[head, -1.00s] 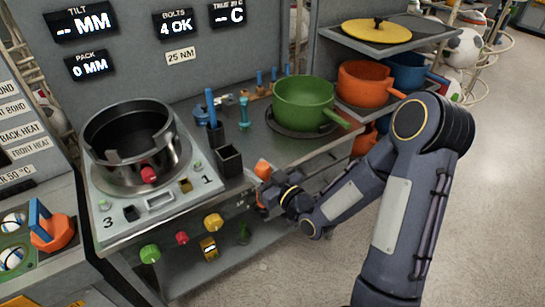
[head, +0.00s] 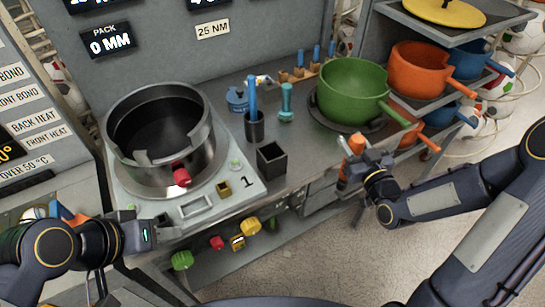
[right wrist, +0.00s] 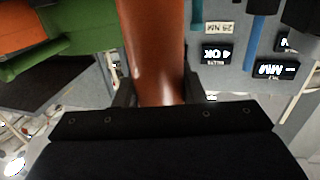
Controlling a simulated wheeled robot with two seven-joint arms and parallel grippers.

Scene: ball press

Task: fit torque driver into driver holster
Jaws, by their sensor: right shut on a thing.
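The torque driver appears to be the orange tool (head: 345,172) at my right gripper (head: 368,176) in the head view. The right wrist view shows its orange-brown round body (right wrist: 153,50) between the two fingers, which are shut on it. Its lower end is hard to make out. The driver holster seems to be the open-topped black square box (head: 272,161) on the bench front, left of the driver and apart from it. The holster looks empty. My left gripper (head: 150,235) is at lower left by the press unit's front corner; its finger opening is unclear.
A steel press pot (head: 160,140) stands left of the holster. A dark cup (head: 254,126) with a blue-handled tool stands just behind it. A green pot (head: 350,92) stands at the back right, its handle reaching above my right gripper. Orange pots (head: 418,70) sit on the shelf.

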